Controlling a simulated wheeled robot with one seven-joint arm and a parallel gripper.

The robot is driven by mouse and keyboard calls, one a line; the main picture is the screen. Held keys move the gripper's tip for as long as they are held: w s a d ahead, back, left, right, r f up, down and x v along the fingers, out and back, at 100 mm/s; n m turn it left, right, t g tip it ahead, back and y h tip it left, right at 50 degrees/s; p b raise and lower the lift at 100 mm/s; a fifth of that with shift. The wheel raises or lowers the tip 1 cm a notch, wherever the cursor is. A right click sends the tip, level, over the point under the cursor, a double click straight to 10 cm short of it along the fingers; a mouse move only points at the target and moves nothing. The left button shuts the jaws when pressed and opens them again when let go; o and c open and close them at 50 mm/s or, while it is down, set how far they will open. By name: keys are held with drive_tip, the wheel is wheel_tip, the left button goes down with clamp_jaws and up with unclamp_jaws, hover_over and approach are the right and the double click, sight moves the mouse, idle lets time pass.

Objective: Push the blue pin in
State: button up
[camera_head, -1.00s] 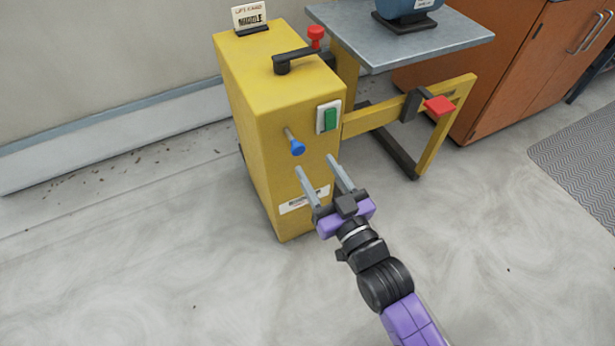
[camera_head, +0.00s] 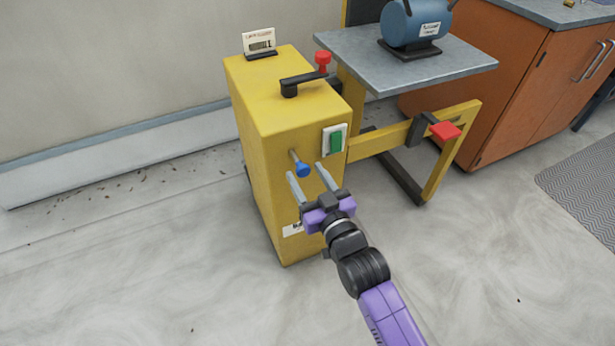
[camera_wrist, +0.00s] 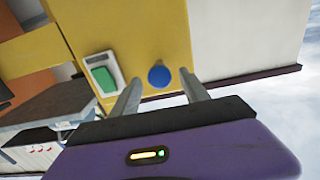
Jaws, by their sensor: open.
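The blue pin (camera_head: 302,170) sticks out on a thin grey shaft from the front face of the yellow cabinet (camera_head: 285,130). My gripper (camera_head: 308,178) is open and empty, with its two grey fingers pointing at the cabinet front. The fingertips lie close to the pin, one on each side of it in the picture. In the wrist view the pin's round blue head (camera_wrist: 159,75) shows between the two fingers (camera_wrist: 160,92). I cannot tell whether either finger touches the pin or the cabinet.
A green switch (camera_head: 336,141) sits right of the pin on the cabinet. A black lever (camera_head: 303,82) and a red knob (camera_head: 323,60) are on top. A grey table (camera_head: 440,70) bears a blue machine (camera_head: 410,22). Floor in front is clear.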

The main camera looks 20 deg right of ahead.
clamp_jaws()
idle(1.4)
